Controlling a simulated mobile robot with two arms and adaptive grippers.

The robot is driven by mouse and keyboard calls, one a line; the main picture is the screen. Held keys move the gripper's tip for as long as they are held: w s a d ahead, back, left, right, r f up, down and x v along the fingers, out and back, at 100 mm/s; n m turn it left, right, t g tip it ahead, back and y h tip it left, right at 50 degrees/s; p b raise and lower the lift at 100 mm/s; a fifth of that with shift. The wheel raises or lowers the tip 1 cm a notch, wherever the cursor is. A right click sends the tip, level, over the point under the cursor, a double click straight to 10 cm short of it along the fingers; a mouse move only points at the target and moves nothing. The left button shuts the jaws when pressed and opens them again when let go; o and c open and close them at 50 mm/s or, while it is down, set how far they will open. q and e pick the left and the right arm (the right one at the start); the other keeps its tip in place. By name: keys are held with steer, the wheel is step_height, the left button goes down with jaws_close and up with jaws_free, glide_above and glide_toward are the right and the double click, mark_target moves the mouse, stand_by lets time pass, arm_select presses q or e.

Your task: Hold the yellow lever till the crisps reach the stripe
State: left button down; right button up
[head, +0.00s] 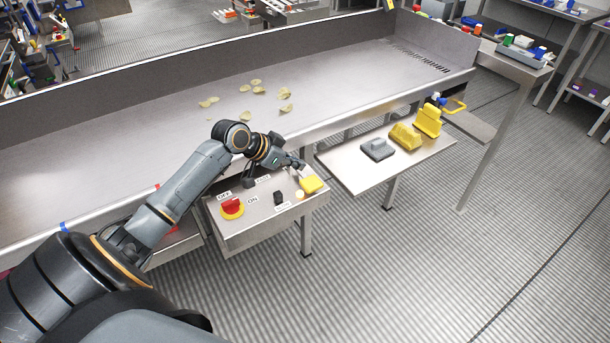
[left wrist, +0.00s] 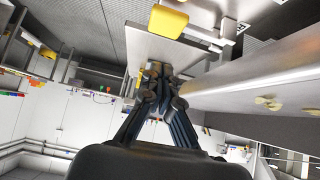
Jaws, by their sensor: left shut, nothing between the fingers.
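The yellow lever (head: 312,185) has a blocky yellow handle at the right end of the control box. The handle also shows at the top of the left wrist view (left wrist: 167,20), on a pale arm. My left gripper (head: 301,168) is shut and empty, just behind the lever in the head view. In the left wrist view its fingertips (left wrist: 160,78) look apart from the handle. Several crisps (head: 258,90) lie scattered mid-tray on the long metal tray (head: 345,75). A red stripe (head: 157,186) and a blue stripe (head: 64,227) mark the tray's near rim. My right gripper is out of view.
A side shelf (head: 350,178) holds a grey block (head: 377,149) and yellow pieces (head: 405,136). Floor right of it is clear.

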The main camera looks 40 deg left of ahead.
mark_target(307, 187)
arm_select(q)
steer(key=x, duration=0.4)
steer(key=shift+r, duration=0.1)
step_height(307, 187, down, 3)
steer(key=shift+r+p, duration=0.15)
steer(key=shift+p, duration=0.35)
steer(key=shift+f, duration=0.85)
steer(key=shift+s+d+f+y, duration=0.15)
steer(key=shift+d+f+y, duration=0.1)
steer(key=shift+f+y, duration=0.3)
steer(key=shift+d+f, duration=0.1)
steer(key=shift+f, duration=0.55)
steer(key=shift+s, duration=0.1)
steer(key=shift+s+d+f, duration=0.1)
steer(key=shift+s+f, duration=0.05)
steer(key=shift+f, duration=0.1)
stand_by(0.6)
steer(key=shift+r, duration=0.15)
stand_by(1.0)
